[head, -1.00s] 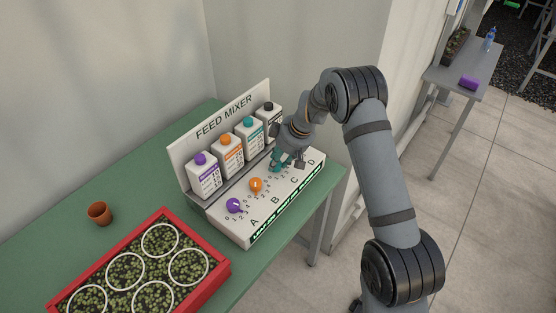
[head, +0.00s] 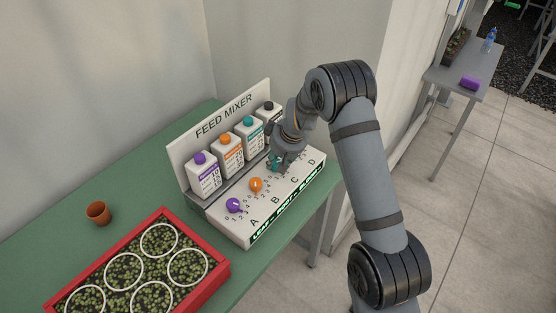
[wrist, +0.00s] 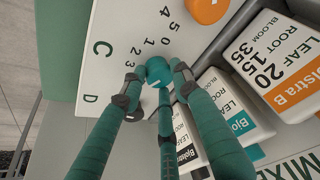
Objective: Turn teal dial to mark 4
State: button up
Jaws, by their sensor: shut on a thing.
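The teal dial (wrist: 158,70) is a small round knob beside the letter C on the feed mixer's white panel. In the wrist view, my gripper (wrist: 158,83) has its teal fingers with grey tips around it, shut on it. Printed numbers stand around the dial, with 1, 2 and 3 on its upper left side. I cannot make out the dial's pointer, so its setting is not clear. In the head view, my gripper (head: 279,160) covers most of the dial.
An orange dial (head: 256,185) and a purple dial (head: 234,205) sit to the left on the feed mixer (head: 242,224). Several capped bottles (head: 228,155) stand behind them. A red tray (head: 215,279) and a brown pot (head: 99,213) are on the green table (head: 60,240).

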jog(key=shift+a+r+m+t+h+p, duration=0.15)
jog(key=shift+m+t+h+p, duration=0.15)
jog(key=shift+m+p, duration=0.7)
jog(key=shift+w, duration=0.1)
jog(key=o, duration=1.1)
jog(key=shift+o, duration=0.3)
jog(key=v, duration=1.2)
